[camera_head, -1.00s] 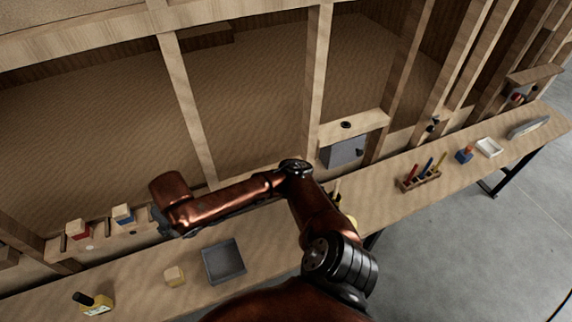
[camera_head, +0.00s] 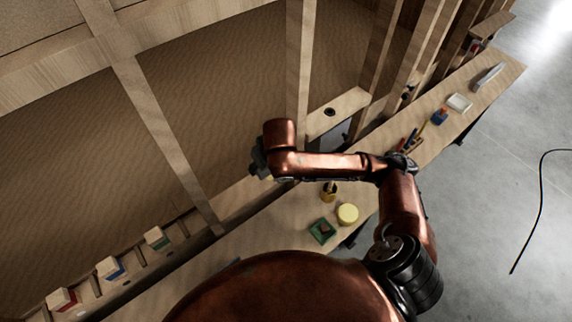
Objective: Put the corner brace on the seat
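I cannot make out a corner brace in this view, nor tell which surface is the seat. My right arm comes in from the lower right and reaches left over the long wooden bench (camera_head: 232,238). My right gripper (camera_head: 258,166) is at its left end, small, dark and partly hidden by the wrist, in front of the wooden frame. I cannot see whether it is open or shut, or whether it holds anything. My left gripper is not in view.
Coloured blocks (camera_head: 112,268) stand at lower left. A black cable (camera_head: 541,190) lies on the floor.

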